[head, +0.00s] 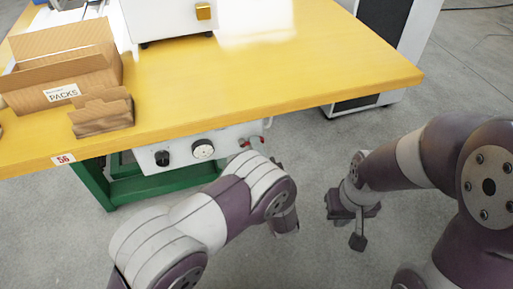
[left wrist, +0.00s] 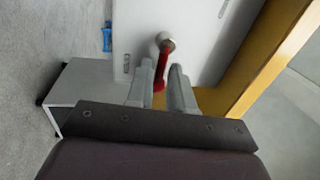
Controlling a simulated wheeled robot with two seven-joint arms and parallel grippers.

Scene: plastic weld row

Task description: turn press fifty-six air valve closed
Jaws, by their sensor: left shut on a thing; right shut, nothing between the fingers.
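The air valve's red lever (left wrist: 160,74) shows in the left wrist view, joined to a round silver pivot (left wrist: 167,42) on a white panel. My left gripper (left wrist: 162,72) is shut on the lever, one grey finger on each side. In the head view the white panel (head: 182,154) hangs under the table's front edge, and a small red part (head: 245,142) shows near its right end. My left forearm and wrist hide most of the left gripper there. My right gripper (head: 358,240) is shut and empty, above the floor to the right, away from the panel.
The yellow table (head: 290,65) bears a "56" label (head: 63,159), a cardboard box marked PACKS (head: 60,70) and a white machine (head: 165,18). The panel also has a black knob (head: 162,158) and a round dial (head: 203,149).

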